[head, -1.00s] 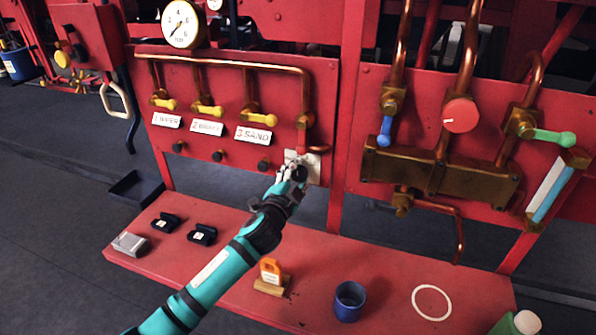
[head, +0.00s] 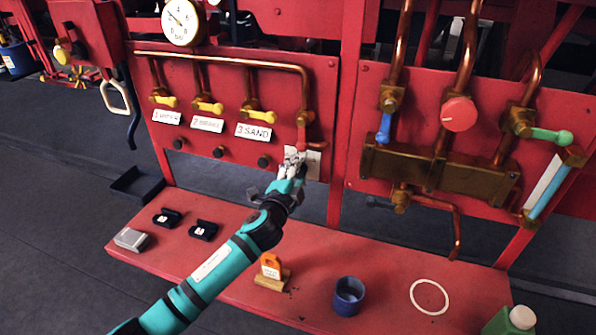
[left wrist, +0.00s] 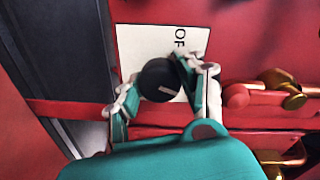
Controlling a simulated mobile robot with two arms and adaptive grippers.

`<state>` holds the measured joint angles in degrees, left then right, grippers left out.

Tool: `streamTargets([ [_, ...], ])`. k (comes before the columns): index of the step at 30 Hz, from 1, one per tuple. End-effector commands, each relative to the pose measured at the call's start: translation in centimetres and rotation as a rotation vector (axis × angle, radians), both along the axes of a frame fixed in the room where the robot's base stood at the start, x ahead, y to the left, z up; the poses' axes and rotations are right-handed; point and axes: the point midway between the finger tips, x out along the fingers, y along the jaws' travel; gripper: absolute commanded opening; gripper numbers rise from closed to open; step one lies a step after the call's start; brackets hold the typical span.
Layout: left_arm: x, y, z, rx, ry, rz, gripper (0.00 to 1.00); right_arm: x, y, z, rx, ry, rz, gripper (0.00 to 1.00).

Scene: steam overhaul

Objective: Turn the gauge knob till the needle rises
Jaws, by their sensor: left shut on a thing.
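My left gripper (head: 291,163) is at the lower right of the left red panel, in front of a white label plate (head: 313,165). In the left wrist view its two fingers are closed around a round black knob (left wrist: 159,80) with a pale pointer line. The plate (left wrist: 139,42) shows the letters "OF" there; the rest is covered. In the head view the gripper hides the knob. The round white gauge (head: 183,22) is at the top left, and its thin dark needle appears to point to the upper left. My right gripper is not in view.
Yellow-handled valves (head: 209,106) and a copper pipe (head: 230,60) are above the gripper. To the right are a red round handwheel (head: 459,114) and a blue lever (head: 384,127).

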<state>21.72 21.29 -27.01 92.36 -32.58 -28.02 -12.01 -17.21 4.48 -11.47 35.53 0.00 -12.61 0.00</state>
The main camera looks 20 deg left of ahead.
Motion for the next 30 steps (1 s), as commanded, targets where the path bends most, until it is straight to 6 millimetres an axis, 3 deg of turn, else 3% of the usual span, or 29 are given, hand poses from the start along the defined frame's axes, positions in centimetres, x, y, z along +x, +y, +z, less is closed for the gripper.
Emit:
streamTargets([
  [2, 0.0, 0.0, -0.1, -0.001, 0.001, 0.000, 0.06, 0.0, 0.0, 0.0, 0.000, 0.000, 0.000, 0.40],
  [3, 0.0, 0.0, -0.1, -0.001, 0.001, 0.000, 0.41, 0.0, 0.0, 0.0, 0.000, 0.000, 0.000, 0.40],
  [8, 0.0, 0.0, -0.1, -0.001, 0.001, 0.000, 0.62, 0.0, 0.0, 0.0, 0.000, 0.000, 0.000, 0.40],
  [20, -0.9, 0.0, -0.1, -0.001, 0.002, -0.001, 0.63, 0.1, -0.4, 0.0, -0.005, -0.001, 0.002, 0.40],
  [30, -7.7, 0.2, 0.0, -0.003, 0.004, -0.002, 0.63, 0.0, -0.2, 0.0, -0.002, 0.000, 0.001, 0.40],
])
